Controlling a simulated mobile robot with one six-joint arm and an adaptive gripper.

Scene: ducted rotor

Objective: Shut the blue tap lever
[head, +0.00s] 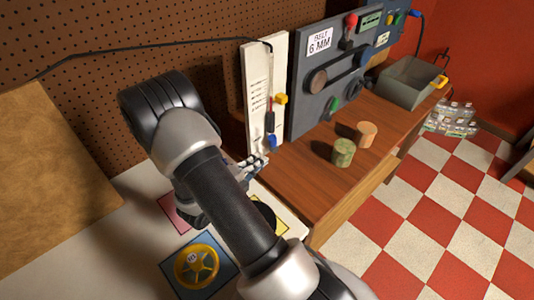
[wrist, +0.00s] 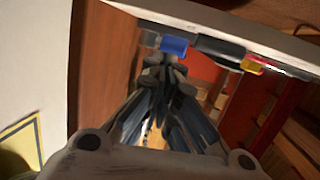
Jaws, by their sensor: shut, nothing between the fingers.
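The blue tap lever (head: 272,142) is low on the front edge of the white upright panel (head: 257,75), below a dark cylindrical part. In the wrist view the blue lever (wrist: 173,46) shows just beyond my fingertips, beside a black cylinder (wrist: 218,48). My gripper (head: 258,163) is near the foot of the white panel, a little below the lever in the head view. In the wrist view my gripper (wrist: 163,73) is shut and empty, its fingertips close to the lever. I cannot tell whether they touch it.
A yellow knob (head: 281,99) sits above the lever. A grey machine panel (head: 325,85) stands to the right. Two short cylinders, green (head: 343,152) and orange (head: 366,134), stand on the wooden bench (head: 310,185).

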